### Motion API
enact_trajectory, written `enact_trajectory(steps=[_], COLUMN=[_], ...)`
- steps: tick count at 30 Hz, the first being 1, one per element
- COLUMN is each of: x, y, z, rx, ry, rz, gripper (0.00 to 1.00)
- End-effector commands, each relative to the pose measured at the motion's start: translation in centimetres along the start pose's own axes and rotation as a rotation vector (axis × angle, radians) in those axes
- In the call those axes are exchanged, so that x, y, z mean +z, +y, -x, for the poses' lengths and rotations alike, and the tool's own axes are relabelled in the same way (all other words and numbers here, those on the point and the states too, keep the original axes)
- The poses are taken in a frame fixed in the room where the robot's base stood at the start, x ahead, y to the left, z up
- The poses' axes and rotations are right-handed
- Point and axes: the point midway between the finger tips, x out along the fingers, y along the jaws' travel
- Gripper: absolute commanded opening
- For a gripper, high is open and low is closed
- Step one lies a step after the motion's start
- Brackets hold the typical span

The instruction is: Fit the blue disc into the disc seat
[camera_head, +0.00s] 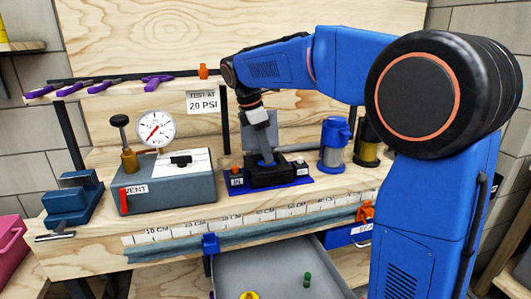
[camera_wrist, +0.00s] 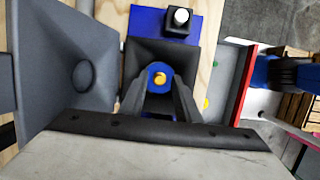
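The blue disc (camera_wrist: 154,70), with a yellow-orange centre, is between the fingers of my gripper (camera_wrist: 164,90) in the wrist view. The fingers appear to touch it on both sides. It is at the mouth of a dark, funnel-shaped seat (camera_wrist: 185,52). I cannot tell whether it is above the seat or down in it. In the head view, my gripper (camera_head: 264,160) points down over the black seat block (camera_head: 283,174), which stands on a blue base (camera_head: 243,190). The fingers and arm partly hide the seat's opening.
A grey box (camera_head: 168,190) with a pressure gauge (camera_head: 155,130) stands left of the seat. An open drawer (camera_head: 320,250) holds small green and yellow parts below the bench front. Purple-handled tools (camera_head: 100,87) lie on the shelf.

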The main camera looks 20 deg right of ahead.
Motion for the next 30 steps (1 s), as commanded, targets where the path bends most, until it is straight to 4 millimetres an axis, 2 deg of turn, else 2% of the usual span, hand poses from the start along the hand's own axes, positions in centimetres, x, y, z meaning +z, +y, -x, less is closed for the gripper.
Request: enact_trajectory(steps=[12,18,24,30], x=[-0.1,-0.1,0.0,0.2], y=[0.1,0.1,0.0,-0.3], z=[7.5,10.3,11.4,11.5], rx=[0.003,0.001,0.000,0.003], ry=[0.001,0.000,0.000,0.003], rz=[0.001,0.001,0.000,-0.011], gripper=[0.30,0.30,0.30,0.30])
